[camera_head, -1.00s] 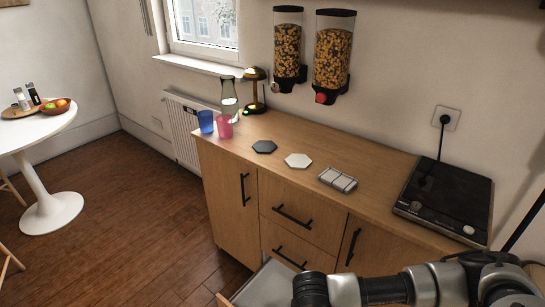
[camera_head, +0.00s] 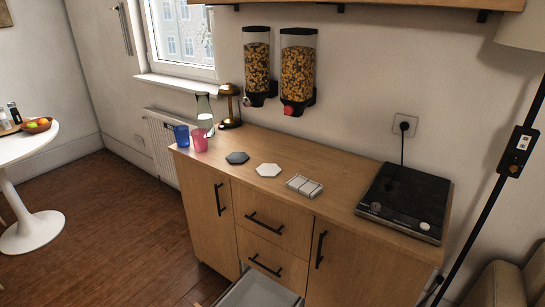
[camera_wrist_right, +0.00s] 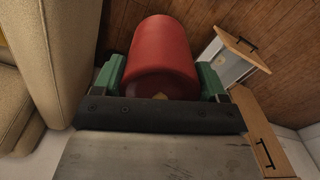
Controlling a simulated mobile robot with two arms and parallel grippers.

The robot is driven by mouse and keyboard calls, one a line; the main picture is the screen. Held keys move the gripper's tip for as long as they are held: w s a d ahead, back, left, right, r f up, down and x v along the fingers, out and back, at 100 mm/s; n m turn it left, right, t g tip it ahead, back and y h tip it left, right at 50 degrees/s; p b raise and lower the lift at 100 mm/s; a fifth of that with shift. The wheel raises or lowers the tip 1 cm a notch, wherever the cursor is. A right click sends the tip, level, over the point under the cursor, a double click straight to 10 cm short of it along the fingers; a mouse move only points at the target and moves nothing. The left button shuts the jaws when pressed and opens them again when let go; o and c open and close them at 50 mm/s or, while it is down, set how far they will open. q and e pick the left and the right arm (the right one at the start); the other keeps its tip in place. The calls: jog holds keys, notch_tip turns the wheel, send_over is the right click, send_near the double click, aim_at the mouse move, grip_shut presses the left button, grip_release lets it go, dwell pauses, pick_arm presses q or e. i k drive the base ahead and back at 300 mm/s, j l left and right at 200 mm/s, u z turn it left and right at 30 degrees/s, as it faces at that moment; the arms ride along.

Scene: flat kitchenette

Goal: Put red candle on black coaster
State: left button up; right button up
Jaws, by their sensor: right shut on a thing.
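The black coaster (camera_head: 237,158) is a dark hexagon lying flat on the wooden counter, with nothing on it. The red candle (camera_wrist_right: 162,45) fills the upper middle of the right wrist view. My right gripper (camera_wrist_right: 160,82) is shut on it, with a green finger on each side. The candle is away from the counter, above the floor. The head view shows neither the candle nor either gripper.
A white hexagonal coaster (camera_head: 268,170) lies right of the black one. Pink cup (camera_head: 199,140), blue cup (camera_head: 181,136), bottle (camera_head: 205,115) and lamp (camera_head: 230,104) stand left. Right are a small rack (camera_head: 304,186) and a hob (camera_head: 406,200). A drawer (camera_head: 258,293) is open below.

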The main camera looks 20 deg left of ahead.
aim_at(233, 160)
jog(key=i+j+z, duration=0.15)
jog(key=j, duration=0.35)
jog(key=i+j+z, duration=0.15)
jog(key=j, duration=0.35)
jog(key=i+j+z, duration=0.1)
jog(key=j, duration=0.4)
jog(key=i+j+z, duration=0.15)
jog(key=j, duration=0.4)
